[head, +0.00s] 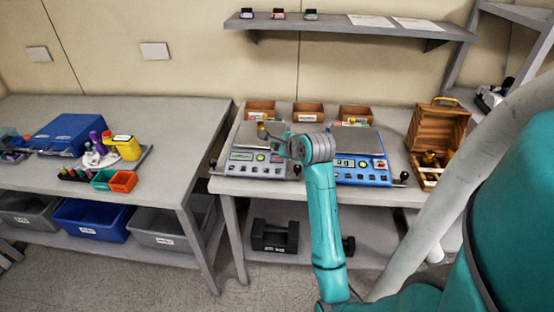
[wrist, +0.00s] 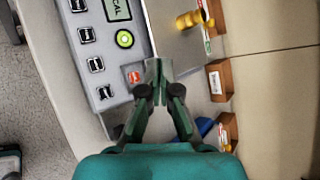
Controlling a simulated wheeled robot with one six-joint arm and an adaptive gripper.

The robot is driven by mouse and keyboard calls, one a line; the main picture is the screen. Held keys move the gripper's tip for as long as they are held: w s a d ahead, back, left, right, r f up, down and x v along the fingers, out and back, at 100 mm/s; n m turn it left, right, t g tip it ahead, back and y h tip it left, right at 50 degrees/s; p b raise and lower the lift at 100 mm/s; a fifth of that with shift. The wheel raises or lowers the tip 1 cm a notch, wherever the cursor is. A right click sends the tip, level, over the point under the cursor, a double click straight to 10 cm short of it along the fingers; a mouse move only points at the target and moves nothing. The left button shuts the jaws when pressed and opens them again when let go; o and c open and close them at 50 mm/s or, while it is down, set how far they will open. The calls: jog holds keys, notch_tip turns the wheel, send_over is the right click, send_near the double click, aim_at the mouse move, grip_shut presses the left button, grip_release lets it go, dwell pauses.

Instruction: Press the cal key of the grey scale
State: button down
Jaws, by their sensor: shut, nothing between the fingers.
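The grey scale (head: 255,170) stands on the right-hand table, left of a blue scale (head: 362,177). In the head view my wrist partly hides the scale.
A brass weight (wrist: 188,20) is at the pan (wrist: 178,45). Small open boxes (head: 308,112) stand behind the scales. A wooden case (head: 437,132) stands right of the blue scale. A shelf (head: 350,27) hangs above.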

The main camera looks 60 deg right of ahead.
aim_at(273, 155)
jog(key=shift+w+d+f, duration=0.1)
jog(key=shift+d+f, duration=0.1)
jog(key=shift+f, duration=0.55)
jog(key=shift+w+d+f, duration=0.1)
jog(key=shift+d+f, duration=0.05)
jog(key=shift+f, duration=0.6)
jog(key=shift+w+d+f, duration=0.1)
jog(key=shift+d+f, duration=0.1)
jog(key=shift+f, duration=0.55)
jog(key=shift+d+f, duration=0.1)
jog(key=shift+f, duration=0.3)
jog(key=shift+d+f, duration=0.1)
jog(key=shift+f, duration=0.2)
dwell(0.5)
jog(key=shift+r, duration=0.1)
jog(key=shift+a+r, duration=0.2)
jog(key=shift+r, duration=0.45)
jog(key=shift+r, duration=0.1)
jog(key=shift+s+a+r, duration=0.1)
jog(key=shift+a+r, duration=0.1)
jog(key=shift+r, duration=0.55)
jog(key=shift+s+a+r, duration=0.1)
jog(key=shift+a+r, duration=0.1)
jog(key=shift+r, duration=0.6)
jog(key=shift+s+a+r, duration=0.1)
jog(key=shift+a+r, duration=0.1)
jog(key=shift+r, duration=0.55)
